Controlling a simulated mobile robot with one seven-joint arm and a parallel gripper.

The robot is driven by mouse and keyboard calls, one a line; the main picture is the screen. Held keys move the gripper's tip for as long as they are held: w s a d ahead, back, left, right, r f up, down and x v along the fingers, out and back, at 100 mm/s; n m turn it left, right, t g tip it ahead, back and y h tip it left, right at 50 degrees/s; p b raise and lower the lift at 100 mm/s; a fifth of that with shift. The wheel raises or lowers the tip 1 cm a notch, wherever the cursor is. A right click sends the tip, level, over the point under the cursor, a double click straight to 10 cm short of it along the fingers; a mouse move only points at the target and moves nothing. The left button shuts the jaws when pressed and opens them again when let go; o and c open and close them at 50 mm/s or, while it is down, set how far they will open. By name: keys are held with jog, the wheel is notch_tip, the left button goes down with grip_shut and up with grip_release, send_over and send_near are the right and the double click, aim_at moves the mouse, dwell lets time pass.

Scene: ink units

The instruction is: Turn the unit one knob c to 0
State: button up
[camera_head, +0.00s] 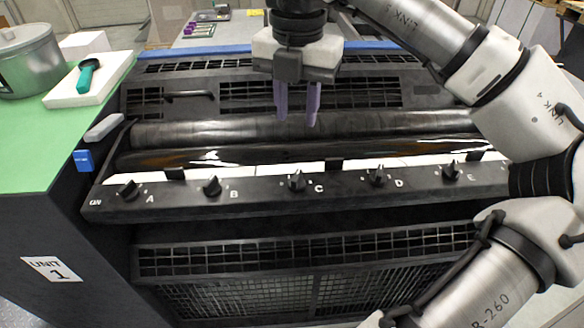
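Knob C (296,181) is a small black knob on the black front panel of the unit, in the middle of a row of several knobs. The letter C is printed to its lower right. Its pointer angle is too small to tell. My gripper (298,112) hangs pointing down above the rollers, above and behind knob C, apart from it. Its two purple fingers are spread a little with a gap between them and nothing in it. A label on the left side reads UNIT 1 (51,269).
Knob B (212,186) and knob D (377,176) flank knob C. A dark roller (200,132) lies behind the panel. A metal pot (27,60) and a white block (88,82) with a green-handled tool stand on the green top at left. My arm fills the right side.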

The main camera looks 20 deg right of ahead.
aim_at(296, 177)
notch_tip(296, 177, down, 14)
jog(key=shift+r+p, duration=0.15)
jog(key=shift+p, duration=1.05)
grip_shut()
